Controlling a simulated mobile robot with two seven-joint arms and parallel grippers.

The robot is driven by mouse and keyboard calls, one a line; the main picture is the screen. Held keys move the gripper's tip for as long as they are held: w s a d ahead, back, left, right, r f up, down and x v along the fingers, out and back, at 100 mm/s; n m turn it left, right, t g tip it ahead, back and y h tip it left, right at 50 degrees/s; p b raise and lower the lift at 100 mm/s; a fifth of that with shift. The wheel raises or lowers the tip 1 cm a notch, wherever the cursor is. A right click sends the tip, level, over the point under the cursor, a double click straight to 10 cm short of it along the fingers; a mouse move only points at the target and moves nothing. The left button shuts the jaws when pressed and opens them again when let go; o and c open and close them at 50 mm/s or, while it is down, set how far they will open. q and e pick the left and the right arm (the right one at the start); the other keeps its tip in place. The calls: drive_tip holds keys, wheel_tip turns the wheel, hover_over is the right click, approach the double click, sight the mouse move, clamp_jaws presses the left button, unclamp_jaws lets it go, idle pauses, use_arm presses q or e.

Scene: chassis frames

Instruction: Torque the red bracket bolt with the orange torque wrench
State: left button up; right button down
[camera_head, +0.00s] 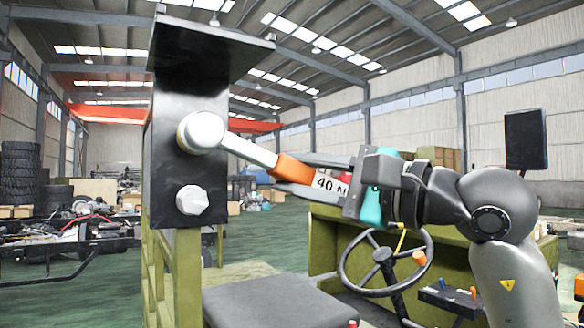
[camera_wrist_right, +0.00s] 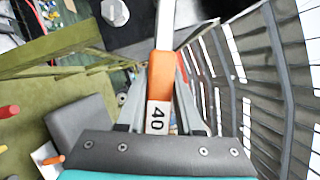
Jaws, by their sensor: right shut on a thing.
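The torque wrench (camera_head: 247,150) has a silver shaft, an orange grip and a white label reading 40 N. My right gripper (camera_head: 284,172) is shut on its orange grip, which also shows between the fingers in the right wrist view (camera_wrist_right: 160,84). The wrench's round head (camera_head: 201,132) lies against the upper part of a black bracket (camera_head: 182,75). It hides whatever is behind it, so I cannot tell if it sits on a bolt. A pale grey hex bolt (camera_head: 192,200) shows below it on the bracket. No red bolt or red bracket shows. My left gripper is not in view.
The bracket stands on an olive-green vehicle frame (camera_head: 158,270). A steering wheel (camera_head: 383,258) and a dark seat (camera_head: 270,302) are below my right arm. Stacked tyres (camera_head: 20,175) and a bare chassis (camera_head: 75,235) stand at the back left. The air left of the bracket is clear.

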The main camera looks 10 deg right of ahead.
drive_tip(key=shift+w+d+r+n+g+h+p, duration=0.15)
drive_tip(key=shift+r+n+g+p, duration=0.1)
drive_tip(key=shift+r+n+p, duration=0.6)
drive_tip(key=shift+s+d+r+n+g+h+p, duration=0.1)
drive_tip(key=shift+d+r+n+g+p, duration=0.15)
drive_tip(key=shift+r+n+p, duration=0.55)
drive_tip(key=shift+w+d+r+n+g+h+p, duration=0.1)
drive_tip(key=shift+r+n+g+p, duration=0.35)
drive_tip(key=shift+r+p, duration=0.6)
drive_tip(key=shift+w+a+f, duration=0.15)
drive_tip(key=shift+w+f, duration=0.15)
drive_tip(key=shift+w+a, duration=0.3)
drive_tip(key=shift+w, duration=0.6)
idle(1.1)
drive_tip(key=shift+t, duration=0.25)
drive_tip(key=shift+s+a+f+m+t+b, duration=0.15)
drive_tip(key=shift+f+m+t+b, duration=0.35)
drive_tip(key=shift+f+m+b, duration=1.6)
drive_tip(key=shift+r+n+b, duration=0.55)
drive_tip(key=shift+n+b, duration=0.2)
drive_tip(key=shift+n, duration=0.05)
